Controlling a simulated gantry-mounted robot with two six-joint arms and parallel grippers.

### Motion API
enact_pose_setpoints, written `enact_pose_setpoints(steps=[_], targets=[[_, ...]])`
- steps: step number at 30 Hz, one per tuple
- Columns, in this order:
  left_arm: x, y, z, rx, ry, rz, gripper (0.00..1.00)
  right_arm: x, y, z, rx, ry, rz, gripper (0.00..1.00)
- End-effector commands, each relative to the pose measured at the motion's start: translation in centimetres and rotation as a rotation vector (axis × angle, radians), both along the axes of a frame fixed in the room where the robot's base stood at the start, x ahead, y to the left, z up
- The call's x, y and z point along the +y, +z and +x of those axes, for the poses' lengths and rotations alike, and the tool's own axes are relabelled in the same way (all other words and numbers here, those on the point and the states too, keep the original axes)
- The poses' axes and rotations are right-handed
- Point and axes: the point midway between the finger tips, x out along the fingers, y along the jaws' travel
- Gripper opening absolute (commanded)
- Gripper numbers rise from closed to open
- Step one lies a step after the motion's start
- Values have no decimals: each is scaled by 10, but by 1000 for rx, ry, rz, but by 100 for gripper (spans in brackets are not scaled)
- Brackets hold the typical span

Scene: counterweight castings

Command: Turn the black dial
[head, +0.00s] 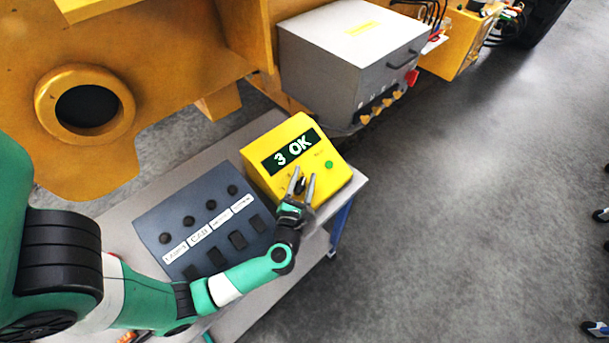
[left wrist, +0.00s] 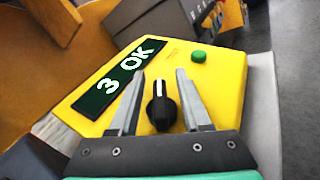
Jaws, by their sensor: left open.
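The black dial (left wrist: 161,111) sits on the sloped face of a yellow box (head: 262,158) that stands at the right end of a grey bench. The dial has a white pointer line. The box's display (left wrist: 122,78) reads "3 OK", and a green button (left wrist: 199,56) is to the right of it. My left gripper (head: 303,174) is open over the lower face of the box. In the left wrist view its two fingers stand on either side of the dial, with visible gaps, so they do not appear to grip it. My right gripper is not in view.
A dark panel (head: 179,255) with knobs, labels and black switches lies left of the yellow box. A grey cabinet (head: 330,60) stands behind, beside yellow machinery (head: 170,40). Open concrete floor (head: 480,200) lies to the right of the bench.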

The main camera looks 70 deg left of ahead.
Motion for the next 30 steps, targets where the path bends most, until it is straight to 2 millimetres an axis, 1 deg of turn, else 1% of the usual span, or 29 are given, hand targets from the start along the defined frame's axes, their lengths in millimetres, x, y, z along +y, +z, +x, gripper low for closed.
enact_pose_setpoints(steps=[3, 10, 11, 12, 14, 18, 30], targets=[[7, 0, 4, 0, 1, 0, 48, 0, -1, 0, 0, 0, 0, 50], [7, 0, 5, 0, 0, 0, 48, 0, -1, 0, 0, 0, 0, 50], [7, 0, 5, 0, 0, 0, 44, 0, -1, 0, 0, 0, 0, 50], [7, 0, 5, 0, 0, 0, 37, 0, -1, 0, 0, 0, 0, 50], [7, 0, 5, 0, 0, 0, 26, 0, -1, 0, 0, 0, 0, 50], [7, 0, 5, 0, 0, 0, 1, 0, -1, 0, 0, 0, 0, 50], [7, 1, 5, 4, -6, -1, 0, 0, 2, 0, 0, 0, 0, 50]])
